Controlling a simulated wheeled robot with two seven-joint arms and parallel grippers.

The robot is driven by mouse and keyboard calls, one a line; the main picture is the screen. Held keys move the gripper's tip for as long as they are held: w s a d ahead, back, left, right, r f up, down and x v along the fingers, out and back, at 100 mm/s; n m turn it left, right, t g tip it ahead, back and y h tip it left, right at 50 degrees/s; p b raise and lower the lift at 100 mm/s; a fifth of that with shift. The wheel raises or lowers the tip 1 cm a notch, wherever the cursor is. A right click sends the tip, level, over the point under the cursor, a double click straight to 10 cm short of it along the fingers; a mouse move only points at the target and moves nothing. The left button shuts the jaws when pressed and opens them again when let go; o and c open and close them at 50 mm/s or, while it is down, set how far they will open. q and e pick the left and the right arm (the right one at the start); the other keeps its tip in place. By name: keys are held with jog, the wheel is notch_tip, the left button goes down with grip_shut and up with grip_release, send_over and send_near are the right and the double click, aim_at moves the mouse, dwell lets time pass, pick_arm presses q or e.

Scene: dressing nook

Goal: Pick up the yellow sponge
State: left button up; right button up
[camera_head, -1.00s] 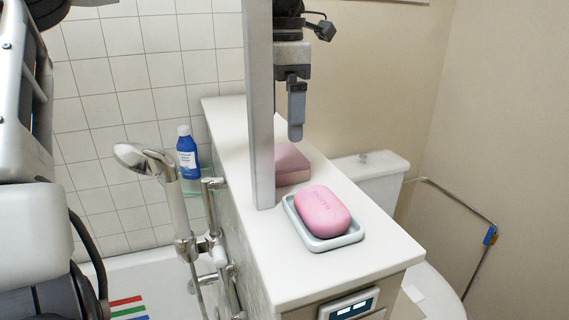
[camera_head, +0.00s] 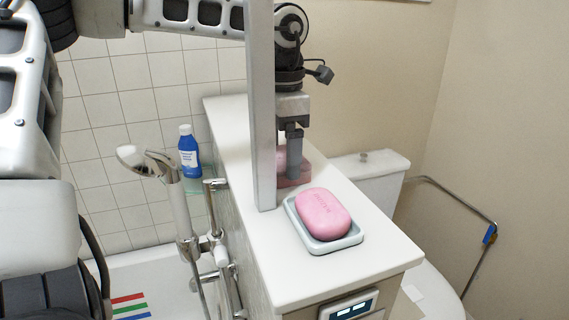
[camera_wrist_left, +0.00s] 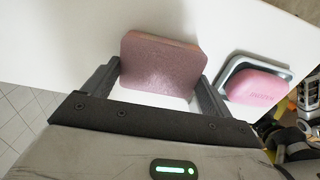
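No yellow sponge shows. A dusty-pink rectangular block (camera_head: 281,160), sponge-like in shape, lies on the white ledge behind the vertical post. It also shows in the left wrist view (camera_wrist_left: 162,65). My left gripper (camera_head: 294,174) points down over the block and hides part of it in the head view. In the left wrist view its two fingers (camera_wrist_left: 160,82) are open, one on each side of the block. I cannot tell whether either finger touches it. My right gripper is not in view.
A pink soap bar (camera_head: 323,213) sits in a pale dish (camera_head: 326,247) near the block. The grey post (camera_head: 262,130) stands on the white ledge (camera_head: 293,278). A blue bottle (camera_head: 189,157) and shower head (camera_head: 137,160) are at left. The toilet (camera_head: 372,175) is behind.

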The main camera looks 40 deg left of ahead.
aim_at(282, 157)
pick_arm(q)
jog(key=shift+c, duration=0.3)
jog(key=shift+r, duration=0.5)
notch_tip(282, 157, up, 17)
jog(key=shift+p, duration=0.3)
